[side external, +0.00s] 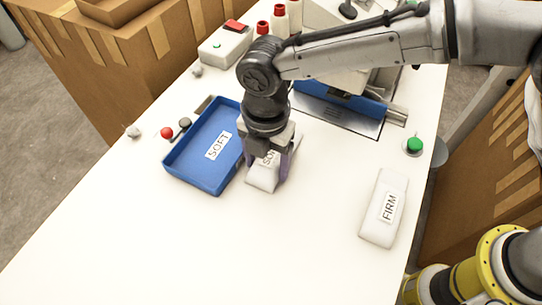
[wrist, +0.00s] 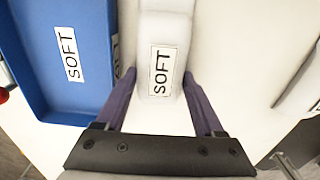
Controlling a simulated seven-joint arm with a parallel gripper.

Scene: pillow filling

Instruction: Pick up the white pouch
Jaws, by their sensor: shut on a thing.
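A white pouch labelled SOFT (side external: 262,176) lies on the table just right of the blue tray, partly hidden by my gripper in the side view. In the wrist view the pouch (wrist: 165,50) runs up between the purple fingers. My gripper (side external: 270,170) points down over it, with one finger on each side, shut on the pouch. It also shows in the wrist view (wrist: 160,82). A second white pouch labelled FIRM (side external: 383,207) lies at the right of the table, apart from my gripper.
The blue tray labelled SOFT (side external: 190,176) stands close to the left of the held pouch. A machine with a blue part (side external: 340,97) stands behind, with a green button (side external: 414,145) to its right. A red knob (side external: 167,132) is at the left edge. The front table is clear.

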